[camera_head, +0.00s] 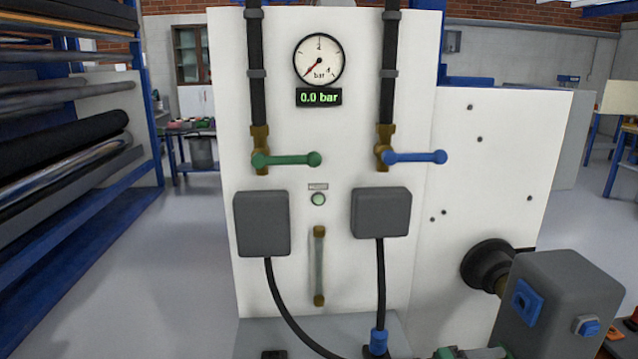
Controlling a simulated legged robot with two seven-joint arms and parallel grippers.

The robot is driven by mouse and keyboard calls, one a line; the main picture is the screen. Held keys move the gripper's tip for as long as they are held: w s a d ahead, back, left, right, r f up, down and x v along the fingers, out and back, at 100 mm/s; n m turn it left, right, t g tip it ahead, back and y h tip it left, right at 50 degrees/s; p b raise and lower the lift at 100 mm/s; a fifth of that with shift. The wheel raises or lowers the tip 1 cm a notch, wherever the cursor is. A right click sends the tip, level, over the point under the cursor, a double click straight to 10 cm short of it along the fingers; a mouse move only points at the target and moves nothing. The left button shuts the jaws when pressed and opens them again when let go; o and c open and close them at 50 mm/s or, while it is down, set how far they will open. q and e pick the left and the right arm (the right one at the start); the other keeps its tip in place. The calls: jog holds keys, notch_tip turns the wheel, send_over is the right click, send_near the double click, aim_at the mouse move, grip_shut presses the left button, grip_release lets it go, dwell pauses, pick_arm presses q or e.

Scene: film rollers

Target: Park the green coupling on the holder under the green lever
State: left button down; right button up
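The green lever (287,160) sits horizontal on the left valve of the white panel. Below it, a dark holder (273,354) shows at the bottom edge, mostly cut off, with no coupling visible on it. A black hose (283,305) runs from the left grey box down and right out of the picture. A green part (446,352), which looks like the green coupling, shows at the bottom edge beside a grey piece; most of it is cut off. I cannot tell what it is attached to. Neither of my grippers is in view.
The blue lever (415,157) points right. A blue coupling (378,341) stands upright on a dark holder under it. The gauge (319,60) display reads 0.0 bar. A grey box (556,305) with a blue socket juts out lower right. A roller rack (70,170) stands left.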

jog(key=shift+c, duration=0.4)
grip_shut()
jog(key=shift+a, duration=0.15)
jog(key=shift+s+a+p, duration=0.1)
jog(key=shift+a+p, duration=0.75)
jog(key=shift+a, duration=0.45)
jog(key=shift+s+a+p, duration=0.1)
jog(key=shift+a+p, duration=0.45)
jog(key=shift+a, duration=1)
